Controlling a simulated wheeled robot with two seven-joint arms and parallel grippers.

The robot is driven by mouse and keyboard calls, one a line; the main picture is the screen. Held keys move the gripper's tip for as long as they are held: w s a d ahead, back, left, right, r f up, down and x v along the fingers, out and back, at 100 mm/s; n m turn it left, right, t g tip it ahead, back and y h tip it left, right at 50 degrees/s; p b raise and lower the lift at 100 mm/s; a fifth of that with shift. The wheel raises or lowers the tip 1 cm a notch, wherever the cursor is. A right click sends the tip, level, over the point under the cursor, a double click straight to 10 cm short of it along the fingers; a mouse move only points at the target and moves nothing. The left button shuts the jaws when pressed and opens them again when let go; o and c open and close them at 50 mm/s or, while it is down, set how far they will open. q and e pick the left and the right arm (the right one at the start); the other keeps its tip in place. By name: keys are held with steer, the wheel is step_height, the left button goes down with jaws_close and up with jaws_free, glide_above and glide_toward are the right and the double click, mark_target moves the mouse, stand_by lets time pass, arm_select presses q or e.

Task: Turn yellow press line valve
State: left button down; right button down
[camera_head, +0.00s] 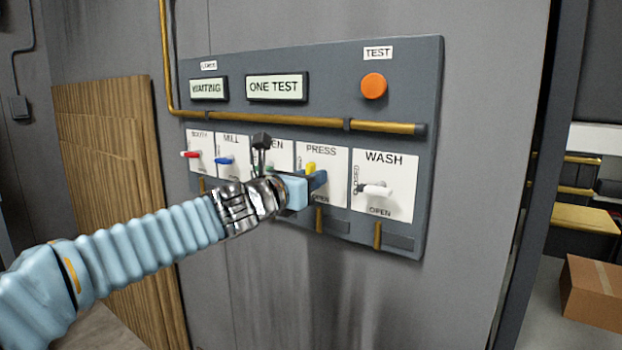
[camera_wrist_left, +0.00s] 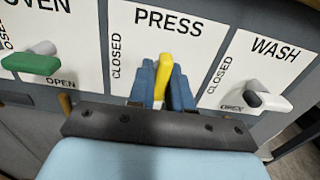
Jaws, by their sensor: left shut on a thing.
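The yellow press valve handle (camera_head: 311,168) is on the plate marked PRESS on the wall panel. In the left wrist view the yellow handle (camera_wrist_left: 163,78) points up and leans slightly right, between the blue fingers. My left gripper (camera_head: 314,180) is shut on it; in the wrist view the fingers (camera_wrist_left: 163,90) are on both sides of the handle. The word CLOSED is at the plate's left. The lower part of the handle and its pivot are hidden by my gripper. My right gripper is not in view.
The white wash handle (camera_head: 375,190) is close at the right, and the green oven handle (camera_wrist_left: 32,63) at the left. Red (camera_head: 191,154) and blue (camera_head: 225,160) handles are further left. A yellow pipe (camera_head: 290,121) runs above. An orange button (camera_head: 373,86) is at upper right.

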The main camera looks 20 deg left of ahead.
arm_select(q)
steer(key=shift+f, duration=0.15)
steer(key=c, duration=1.2)
jaws_free()
steer(key=shift+o, duration=0.2)
steer(key=p+v, duration=0.2)
steer(key=v, duration=1.1)
steer(key=shift+s, duration=0.4)
steer(key=shift+w+a, duration=0.1)
